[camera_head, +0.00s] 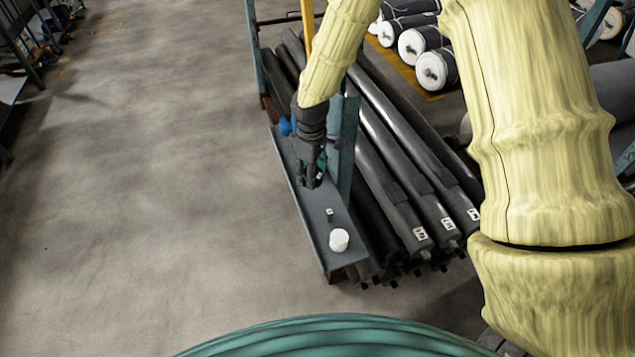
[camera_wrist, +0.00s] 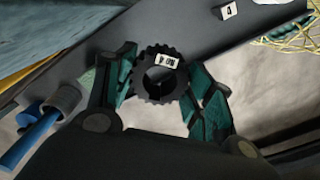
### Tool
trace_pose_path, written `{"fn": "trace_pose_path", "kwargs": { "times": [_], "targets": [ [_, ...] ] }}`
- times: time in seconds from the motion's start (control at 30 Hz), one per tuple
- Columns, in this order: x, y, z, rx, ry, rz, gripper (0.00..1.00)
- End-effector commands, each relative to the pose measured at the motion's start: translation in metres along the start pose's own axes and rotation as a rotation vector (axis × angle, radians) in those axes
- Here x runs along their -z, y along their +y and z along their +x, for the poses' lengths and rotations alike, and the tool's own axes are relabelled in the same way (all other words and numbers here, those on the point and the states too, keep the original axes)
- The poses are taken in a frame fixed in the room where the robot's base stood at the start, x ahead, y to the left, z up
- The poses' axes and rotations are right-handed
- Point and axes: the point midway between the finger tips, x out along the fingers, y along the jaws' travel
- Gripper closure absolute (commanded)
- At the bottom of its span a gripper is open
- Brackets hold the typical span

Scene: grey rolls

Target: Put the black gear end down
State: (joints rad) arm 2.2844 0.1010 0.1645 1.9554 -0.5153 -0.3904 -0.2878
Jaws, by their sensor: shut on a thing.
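The black gear (camera_wrist: 141,76) is a toothed ring with a round hole and a small white tag on its face. In the wrist view my gripper (camera_wrist: 165,85) is shut on it, with a teal-padded finger on each side. The gear's face points toward the wrist camera. In the head view my gripper (camera_head: 312,180) points down over the grey ledge (camera_head: 313,208), beside a teal upright. There the gear is mostly hidden by the fingers. I cannot tell whether it touches the ledge.
A small dark piece with a white tag (camera_head: 329,214) and a white round object (camera_head: 339,240) stand on the ledge's near end. A blue item (camera_head: 285,126) is behind my gripper. Long dark rolls (camera_head: 390,190) lie on the right. The floor (camera_head: 150,200) on the left is clear.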

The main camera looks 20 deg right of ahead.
Motion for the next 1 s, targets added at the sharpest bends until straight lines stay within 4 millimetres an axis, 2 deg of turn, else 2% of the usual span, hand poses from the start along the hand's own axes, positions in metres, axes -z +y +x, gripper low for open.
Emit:
{"fn": "trace_pose_path", "kwargs": {
  "times": [0.07,0.3,0.57,0.8,1.0],
  "targets": [
    [-0.01,0.01,-0.003,0.001,0.0,0.002,1.0],
    [-0.009,0.009,0.025,0.001,-0.002,0.0,1.0],
    [-0.009,0.009,0.037,0.0,-0.001,0.0,1.0],
    [-0.009,0.009,0.06,0.001,-0.002,-0.001,1.0],
    [-0.011,0.012,0.068,0.0,0.0,0.0,1.0]
  ]
}}
